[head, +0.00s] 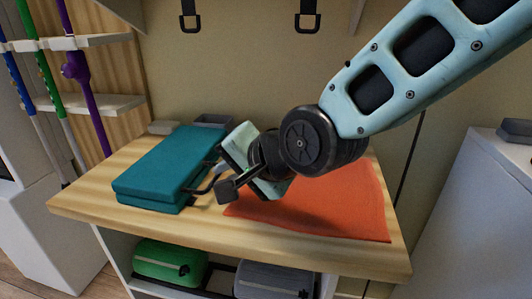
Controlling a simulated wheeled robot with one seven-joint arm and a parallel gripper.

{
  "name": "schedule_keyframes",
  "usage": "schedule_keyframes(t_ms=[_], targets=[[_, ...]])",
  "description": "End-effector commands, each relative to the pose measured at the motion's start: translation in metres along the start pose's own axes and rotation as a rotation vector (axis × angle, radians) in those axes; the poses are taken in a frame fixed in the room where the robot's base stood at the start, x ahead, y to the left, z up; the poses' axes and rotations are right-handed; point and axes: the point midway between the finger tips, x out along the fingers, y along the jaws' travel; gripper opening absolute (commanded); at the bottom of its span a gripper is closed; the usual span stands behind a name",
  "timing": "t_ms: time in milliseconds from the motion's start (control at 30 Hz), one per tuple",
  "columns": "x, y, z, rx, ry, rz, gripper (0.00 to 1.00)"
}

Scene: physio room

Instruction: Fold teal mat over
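The teal mat (170,160) lies on the left part of the wooden table. It shows as two stacked layers, the upper lying flat over the lower, with a thin gap along the front edge. My gripper (211,187) is low over the table at the mat's right edge. Its dark fingers look spread apart, with nothing seen between them. The left finger is close against the mat's right side; I cannot tell if it touches. My wrist hides part of the mat's far right side.
An orange mat (330,205) lies flat on the table (240,232), right of and under my gripper. A grey tray (212,121) and a small pale block (162,128) are behind the teal mat. Green (168,262) and grey (272,280) rolls sit on the shelf below.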

Motion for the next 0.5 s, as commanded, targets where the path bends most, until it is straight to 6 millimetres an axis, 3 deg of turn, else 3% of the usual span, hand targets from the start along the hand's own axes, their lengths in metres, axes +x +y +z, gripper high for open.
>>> schedule_keyframes(t_ms=[300, 500], targets=[[-0.078, -0.004, -0.002, -0.004, 0.003, 0.000, 0.16], [-0.112, -0.004, 0.000, -0.004, 0.000, 0.000, 0.16]])
